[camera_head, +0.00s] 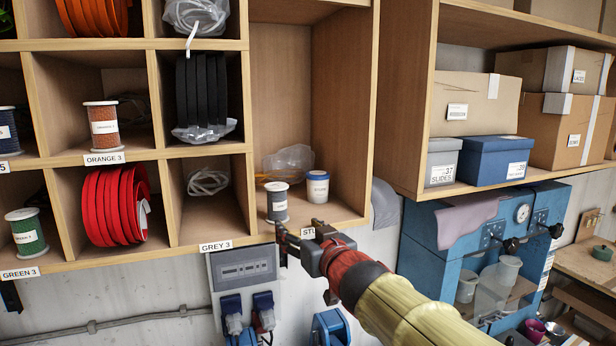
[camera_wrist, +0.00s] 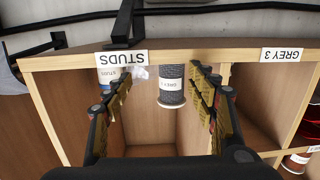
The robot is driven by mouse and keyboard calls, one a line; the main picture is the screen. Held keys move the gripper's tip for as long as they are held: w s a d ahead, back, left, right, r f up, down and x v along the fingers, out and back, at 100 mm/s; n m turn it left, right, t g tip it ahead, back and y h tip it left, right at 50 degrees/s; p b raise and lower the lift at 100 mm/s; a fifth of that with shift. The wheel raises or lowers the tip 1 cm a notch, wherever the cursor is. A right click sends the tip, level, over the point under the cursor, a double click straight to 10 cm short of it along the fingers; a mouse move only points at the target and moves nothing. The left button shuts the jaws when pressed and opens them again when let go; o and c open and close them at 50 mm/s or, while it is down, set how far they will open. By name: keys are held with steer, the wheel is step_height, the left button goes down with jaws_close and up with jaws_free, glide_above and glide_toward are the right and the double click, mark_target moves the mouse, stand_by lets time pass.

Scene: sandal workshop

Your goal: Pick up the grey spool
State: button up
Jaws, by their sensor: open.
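The grey spool (camera_head: 277,202) stands upright near the front edge of a shelf compartment, a dark grey winding between pale flanges with a white label. In the wrist view the grey spool (camera_wrist: 172,88) shows between the two fingers, upside down in the picture. My gripper (camera_head: 300,236) is open and empty, just in front of and below the shelf edge, slightly right of the spool. In the wrist view my gripper (camera_wrist: 162,78) has a finger on each side of the spool, with no clear contact.
A white tub with a blue lid (camera_head: 317,187) stands right of the spool, with a clear plastic bag (camera_head: 289,161) behind. A wooden divider (camera_head: 247,190) is close on the left. The STUDS label (camera_wrist: 121,58) is on the front edge. An orange spool (camera_head: 103,126) stands elsewhere.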

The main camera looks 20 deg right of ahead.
mark_target(281, 206)
steer(key=w+r+y, duration=0.1)
steer(key=w+a+r+n+y, duration=0.1)
steer(key=r, duration=0.1)
steer(key=shift+w+t, duration=0.3)
steer(key=shift+t, duration=0.1)
steer(key=shift+w+a+f+p, duration=0.1)
steer(key=shift+w+a+p, duration=0.15)
steer(key=shift+w, duration=1.05)
steer(key=shift+w+a+r+p, duration=0.1)
steer(key=shift+w+a+p, duration=0.15)
steer(key=shift+w, duration=1.05)
steer(key=shift+w+a+f+p, duration=0.1)
steer(key=shift+w+a+p, duration=0.15)
steer(key=shift+w, duration=1.05)
steer(key=shift+s, duration=0.1)
steer(key=shift+c, duration=0.6)
steer(key=c, duration=1.2)
